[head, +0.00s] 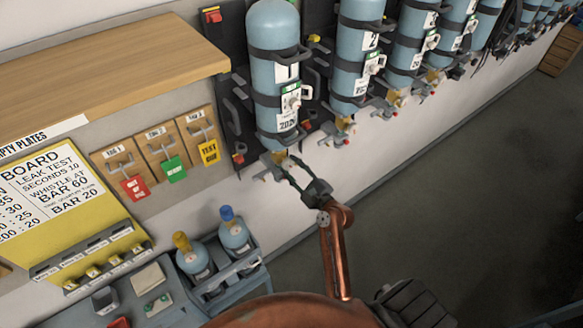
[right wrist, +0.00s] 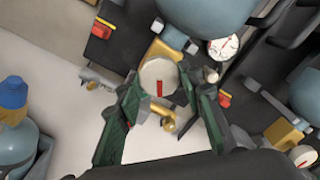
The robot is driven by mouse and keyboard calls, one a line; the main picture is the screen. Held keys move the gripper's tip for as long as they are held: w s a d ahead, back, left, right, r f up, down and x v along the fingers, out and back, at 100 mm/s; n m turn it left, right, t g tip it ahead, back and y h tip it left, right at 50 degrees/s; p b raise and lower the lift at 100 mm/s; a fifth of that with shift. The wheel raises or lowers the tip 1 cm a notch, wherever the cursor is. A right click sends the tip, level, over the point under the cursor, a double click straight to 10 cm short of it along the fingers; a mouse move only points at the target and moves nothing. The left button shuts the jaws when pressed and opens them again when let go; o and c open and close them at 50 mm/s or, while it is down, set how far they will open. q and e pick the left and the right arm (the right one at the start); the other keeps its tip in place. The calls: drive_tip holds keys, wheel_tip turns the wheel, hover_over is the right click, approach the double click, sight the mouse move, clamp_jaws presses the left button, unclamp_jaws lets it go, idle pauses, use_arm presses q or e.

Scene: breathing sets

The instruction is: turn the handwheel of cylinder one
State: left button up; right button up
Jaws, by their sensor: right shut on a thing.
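Cylinder one (head: 273,30) is a light blue bottle marked 1, held valve-down in a dark wall rack in the head view. Its valve (head: 270,168) sits at the lower end, partly hidden by my gripper. In the right wrist view the handwheel (right wrist: 158,76) is a pale round disc with a red mark. My right gripper (head: 289,169) reaches up to this valve from below. In the right wrist view its green-padded fingers (right wrist: 163,88) lie on either side of the handwheel and are shut on it. My left gripper does not show.
Cylinder two (head: 358,45) and several more hang along the wall to the right. Tags (head: 170,160) hang on a board at left, beside a yellow chart. Two small bottles (head: 235,232) stand in a grey carrier below. The floor (head: 450,190) at right is clear.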

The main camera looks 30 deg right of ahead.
drive_tip(key=o, duration=1.2)
drive_tip(key=shift+c, duration=0.2)
drive_tip(key=s, duration=1.2)
drive_tip(key=shift+d, duration=0.4)
